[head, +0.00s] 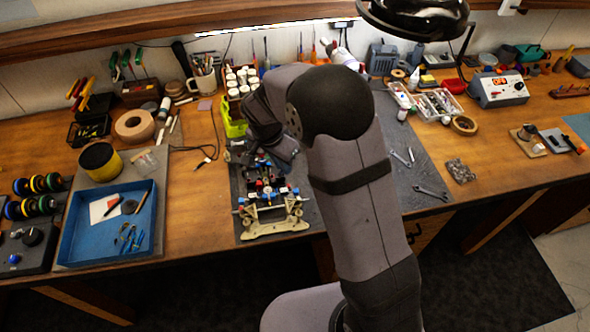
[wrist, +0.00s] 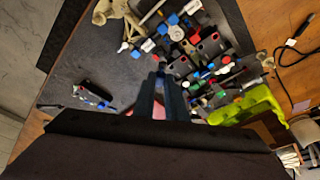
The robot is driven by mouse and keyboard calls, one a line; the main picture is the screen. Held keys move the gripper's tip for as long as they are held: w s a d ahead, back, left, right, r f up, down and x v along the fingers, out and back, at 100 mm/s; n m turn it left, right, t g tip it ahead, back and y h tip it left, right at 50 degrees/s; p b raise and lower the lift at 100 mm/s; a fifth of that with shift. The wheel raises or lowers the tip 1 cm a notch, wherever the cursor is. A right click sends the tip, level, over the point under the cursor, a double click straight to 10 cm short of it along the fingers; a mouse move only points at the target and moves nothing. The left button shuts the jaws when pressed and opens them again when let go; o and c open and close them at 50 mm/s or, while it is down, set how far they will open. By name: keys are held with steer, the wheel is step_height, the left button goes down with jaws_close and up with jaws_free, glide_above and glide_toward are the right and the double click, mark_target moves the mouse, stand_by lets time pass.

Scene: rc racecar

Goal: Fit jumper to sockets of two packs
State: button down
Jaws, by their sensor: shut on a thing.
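The chassis (head: 272,222) lies on the dark mat, with red, blue and black parts on it. In the wrist view, two dark packs with red marks, one nearer (wrist: 180,66) and one farther (wrist: 209,46), sit among blue, white and red connectors. My gripper (wrist: 161,80) is shut, its fingers reaching beside the nearer pack. A small blue piece (wrist: 161,70), seemingly the jumper, shows at the fingertips; most of it is hidden. Whether it touches a socket I cannot tell. In the head view my arm hides the fingertips.
A loose dark part with blue ends (wrist: 93,95) lies on the mat. A lime-green bin (wrist: 250,105) stands close beside the chassis. A blue tray (head: 107,223) is at left. Wrenches (head: 432,193) lie right of my arm.

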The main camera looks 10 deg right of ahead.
steer(key=w+a+r+m+g, duration=0.1)
steer(key=w+a+r+m, duration=0.1)
steer(key=a+m, duration=0.3)
steer(key=shift+w+a+m+g+h+p, duration=0.35)
steer(key=shift+w+m, duration=0.35)
steer(key=shift+m, duration=0.8)
steer(key=shift+a+b+x, duration=0.2)
steer(key=shift+b+x, duration=0.5)
steer(key=shift+x, duration=0.2)
steer(key=shift+a+b+x, duration=0.2)
steer(key=shift+b+x, duration=0.45)
steer(key=shift+x, duration=0.25)
steer(key=shift+a+b+x, duration=0.2)
steer(key=shift+b+x, duration=0.5)
steer(key=shift+x, duration=0.25)
steer(key=shift+f+b, duration=0.95)
steer(key=shift+f, duration=0.35)
steer(key=c, duration=1.7)
jaws_free()
steer(key=shift+r, duration=0.1)
steer(key=shift+b+v, duration=1.25)
steer(key=shift+v, duration=2.4)
